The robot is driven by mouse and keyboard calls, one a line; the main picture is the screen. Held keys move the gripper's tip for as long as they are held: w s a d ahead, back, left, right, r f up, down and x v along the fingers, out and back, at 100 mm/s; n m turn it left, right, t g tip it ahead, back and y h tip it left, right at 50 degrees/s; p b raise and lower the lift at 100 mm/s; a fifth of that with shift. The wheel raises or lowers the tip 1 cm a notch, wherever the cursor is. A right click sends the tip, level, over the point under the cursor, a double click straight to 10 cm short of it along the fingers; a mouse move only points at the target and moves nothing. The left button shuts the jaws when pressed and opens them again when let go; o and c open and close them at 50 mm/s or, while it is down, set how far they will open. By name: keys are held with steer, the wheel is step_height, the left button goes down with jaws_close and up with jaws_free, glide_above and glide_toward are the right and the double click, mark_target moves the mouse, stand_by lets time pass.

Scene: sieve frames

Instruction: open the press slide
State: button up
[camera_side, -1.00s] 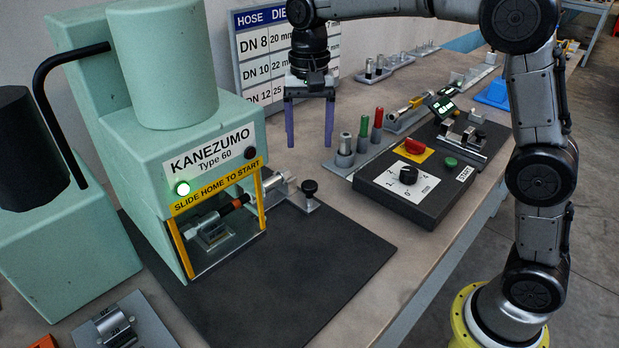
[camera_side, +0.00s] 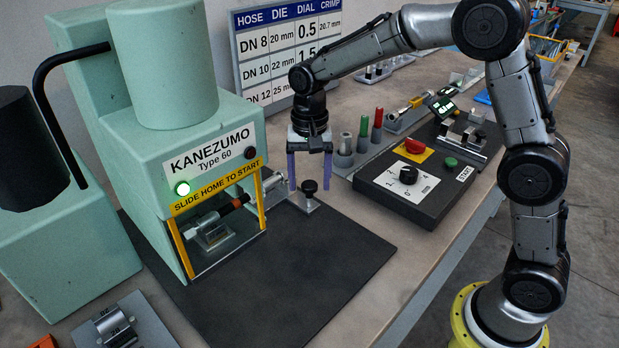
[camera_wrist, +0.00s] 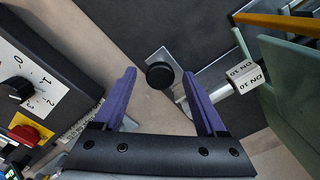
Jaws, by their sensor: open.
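The press (camera_side: 195,150) is a pale green machine labelled KANEZUMO Type 60, with a lit green lamp. A dark hose with an orange band (camera_side: 228,209) shows behind its yellow-edged front opening. The slide's black knob (camera_side: 310,187) stands on a small metal plate to the right of the opening; it also shows in the wrist view (camera_wrist: 160,75). My gripper (camera_side: 309,186) has its two purple fingers apart, pointing down at the knob. In the wrist view the knob appears between the fingertips (camera_wrist: 159,72); I cannot tell whether they are level with it or above it.
A black control box (camera_side: 425,180) with a dial, a red knob and a green START button stands to the right. Several coloured pegs (camera_side: 362,134) stand behind it. A sign board (camera_side: 270,65) is at the back. The dark mat (camera_side: 300,260) in front is clear.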

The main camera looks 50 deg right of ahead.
jaws_close()
steer(key=shift+r, duration=0.1)
stand_by(1.2)
